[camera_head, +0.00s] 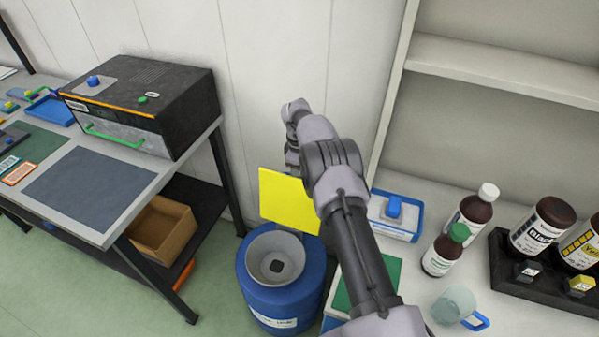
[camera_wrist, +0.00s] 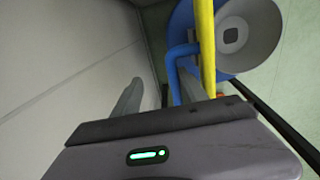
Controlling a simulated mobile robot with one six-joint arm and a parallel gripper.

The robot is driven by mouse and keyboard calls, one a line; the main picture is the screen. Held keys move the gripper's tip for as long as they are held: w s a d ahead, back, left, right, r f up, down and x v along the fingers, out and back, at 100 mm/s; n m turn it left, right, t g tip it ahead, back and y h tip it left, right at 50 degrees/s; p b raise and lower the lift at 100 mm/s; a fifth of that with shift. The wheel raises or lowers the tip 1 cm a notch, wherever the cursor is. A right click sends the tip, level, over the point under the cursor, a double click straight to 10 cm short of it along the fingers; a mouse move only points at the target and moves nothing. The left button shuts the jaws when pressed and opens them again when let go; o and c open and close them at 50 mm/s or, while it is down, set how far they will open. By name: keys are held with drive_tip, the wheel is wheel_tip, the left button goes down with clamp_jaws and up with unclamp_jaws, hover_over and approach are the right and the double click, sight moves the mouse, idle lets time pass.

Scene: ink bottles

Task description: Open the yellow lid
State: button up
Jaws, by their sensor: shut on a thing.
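The yellow lid (camera_head: 284,203) is a flat square plate, raised on edge above the blue drum (camera_head: 268,303) with its pale funnel top (camera_head: 255,262). The lid's face shows in the head view. In the wrist view the lid (camera_wrist: 207,45) is a thin edge-on strip, with a blue handle (camera_wrist: 178,72) on its left side. My gripper (camera_wrist: 160,90) is shut on this handle, its fingers on either side of the bar. In the head view my gripper (camera_head: 292,158) is at the lid's upper edge, partly hidden by my arm. The funnel opening is uncovered.
A bench with a black box-shaped device (camera_head: 145,105) stands at left, above a cardboard box (camera_head: 160,230). At right, a counter holds brown bottles (camera_head: 443,250), a black bottle rack (camera_head: 510,285), a cup (camera_head: 455,305) and a blue-edged tray (camera_head: 393,215). The wall is close behind.

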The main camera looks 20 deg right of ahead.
wheel_tip(320, 180, up, 17)
drive_tip(key=p, duration=0.6)
drive_tip(key=shift+s+a+r, duration=0.2)
drive_tip(key=shift+s+a, duration=0.15)
drive_tip(key=shift+s, duration=0.1)
